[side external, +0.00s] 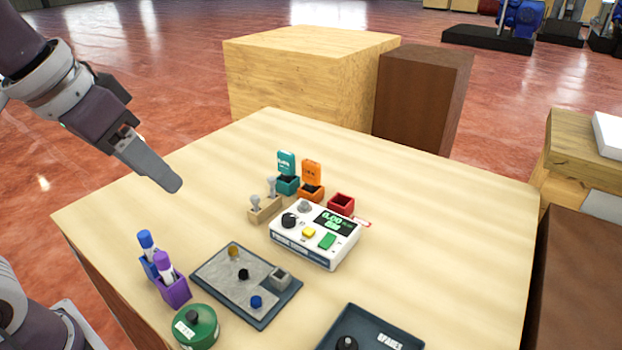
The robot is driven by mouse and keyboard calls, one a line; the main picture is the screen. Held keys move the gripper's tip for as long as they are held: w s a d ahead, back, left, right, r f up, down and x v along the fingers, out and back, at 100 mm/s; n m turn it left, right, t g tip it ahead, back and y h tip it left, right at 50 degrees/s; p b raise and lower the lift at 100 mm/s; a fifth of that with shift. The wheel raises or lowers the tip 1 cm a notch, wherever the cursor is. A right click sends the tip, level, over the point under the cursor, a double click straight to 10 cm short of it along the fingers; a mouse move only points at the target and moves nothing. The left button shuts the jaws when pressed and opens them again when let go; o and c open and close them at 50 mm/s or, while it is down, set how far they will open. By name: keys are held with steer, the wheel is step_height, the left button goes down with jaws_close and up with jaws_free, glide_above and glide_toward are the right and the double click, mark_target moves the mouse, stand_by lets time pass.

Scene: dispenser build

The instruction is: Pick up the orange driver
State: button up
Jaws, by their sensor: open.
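An orange upright piece (311,172) with small dark lettering stands at an orange box (310,193) near the back middle of the table. I cannot make out a driver shape in it, and no other tool with an orange handle shows clearly. My gripper (174,183) hangs above the left part of the table, well to the left of the orange piece and apart from everything. Its fingers point down and right, seen nearly edge-on. It is open, and nothing shows between the fingers.
A teal labelled box (287,184) touches or nearly touches the orange one. A beige holder (264,210), white meter (315,240) and red box (341,203) are close by. Blue (148,255) and purple (172,286) holders, a grey tray (215,275) and green canister (196,328) stand in front.

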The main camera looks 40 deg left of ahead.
steer(key=w, duration=1.5)
steer(key=g, duration=0.1)
glide_above(310, 163)
steer(key=s, duration=0.2)
step_height(310, 163, down, 9)
steer(key=x, duration=0.8)
steer(key=shift+s+a+f, duration=0.1)
steer(key=shift+s+a, duration=0.05)
steer(key=shift+s, duration=0.05)
jaws_close()
